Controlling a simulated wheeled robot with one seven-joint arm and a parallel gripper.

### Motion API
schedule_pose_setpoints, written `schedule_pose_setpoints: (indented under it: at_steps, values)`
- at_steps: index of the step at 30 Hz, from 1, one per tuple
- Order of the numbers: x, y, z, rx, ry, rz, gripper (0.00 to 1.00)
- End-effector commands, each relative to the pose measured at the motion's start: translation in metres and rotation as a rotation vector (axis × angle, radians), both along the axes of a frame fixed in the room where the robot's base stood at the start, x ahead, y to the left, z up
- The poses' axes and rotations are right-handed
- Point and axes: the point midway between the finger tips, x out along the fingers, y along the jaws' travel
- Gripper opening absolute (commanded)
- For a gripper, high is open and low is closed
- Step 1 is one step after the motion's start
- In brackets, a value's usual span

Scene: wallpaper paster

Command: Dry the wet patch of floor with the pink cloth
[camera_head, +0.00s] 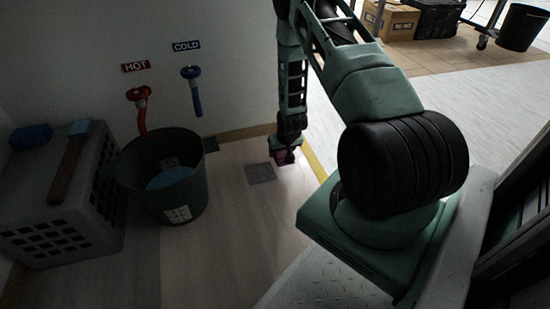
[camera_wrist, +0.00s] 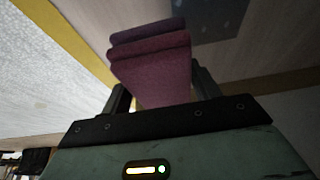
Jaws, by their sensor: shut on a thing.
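The folded pink cloth (camera_wrist: 150,65) stands up between the two fingers of my gripper (camera_wrist: 162,92) in the wrist view. The gripper is shut on it. In the head view, the gripper (camera_head: 287,146) hangs low by the wall's yellow edge strip, with a small bit of the cloth (camera_head: 284,157) at its tip. I cannot tell whether the cloth touches the floor. A grey square (camera_head: 261,172) lies on the floor just left of the cloth. It looks like a drain, with small dots in the wrist view (camera_wrist: 205,22). No wet patch can be made out clearly in the dim light.
A dark green bucket (camera_head: 190,196) holding something blue stands left of the grey square, below the red HOT tap (camera_head: 139,97) and blue COLD tap (camera_head: 191,75). A grey crate (camera_head: 62,225) bears a brush (camera_head: 70,165) and a blue block (camera_head: 31,136). Floor in front is clear.

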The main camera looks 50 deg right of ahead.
Motion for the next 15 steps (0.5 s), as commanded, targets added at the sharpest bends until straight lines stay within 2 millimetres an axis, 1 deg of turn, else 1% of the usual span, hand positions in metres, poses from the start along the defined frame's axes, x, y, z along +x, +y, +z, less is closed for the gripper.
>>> schedule_pose_setpoints:
  at_steps: [1,2,3,4,11,15]
  values:
    - [0.0,0.0,0.0,0.0,0.0,0.0,0.38]
    - [0.0,0.0,0.0,0.0,0.0,0.0,0.53]
    - [0.0,0.0,0.0,0.0,0.0,0.0,0.42]
    - [0.0,0.0,0.0,0.0,0.0,0.0,0.38]
    - [0.0,0.0,-0.003,0.0,0.0,0.0,0.38]
    - [0.0,0.0,-0.012,0.001,0.001,0.0,0.38]
